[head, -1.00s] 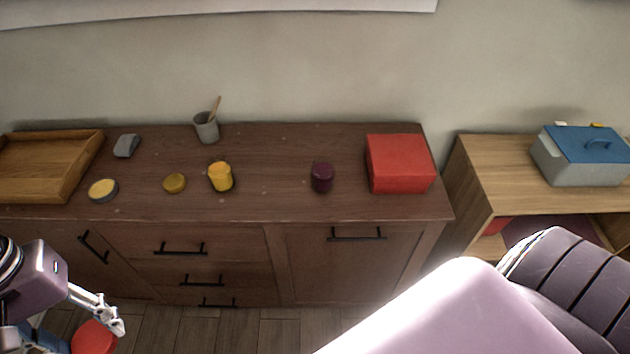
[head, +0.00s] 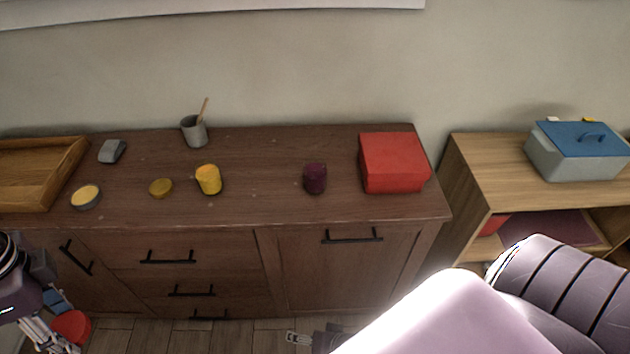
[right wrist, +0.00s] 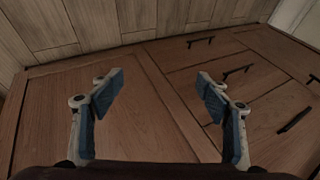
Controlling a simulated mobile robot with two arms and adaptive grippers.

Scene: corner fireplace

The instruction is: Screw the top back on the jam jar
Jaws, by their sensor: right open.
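A yellow jar (head: 208,180) stands upright on the brown cabinet top (head: 255,205). A flat, darker yellow disc like a lid (head: 160,188) lies just left of it, apart. A dark purple jar (head: 315,179) stands upright further right; I cannot tell whether it has a lid. My left gripper (head: 50,337) is low at the lower left, in front of the cabinet and away from the jars; its jaws are unclear. My right gripper (right wrist: 162,88) is open and empty before the cabinet front; part of it also shows at the bottom of the head view (head: 300,338).
A red box (head: 394,162) stands right of the purple jar. A grey cup with a stick (head: 194,131), a grey block (head: 112,151), a round tin (head: 86,196) and a wooden tray (head: 40,175) are on the left. A blue-lidded box (head: 580,150) sits on the shelf unit at right.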

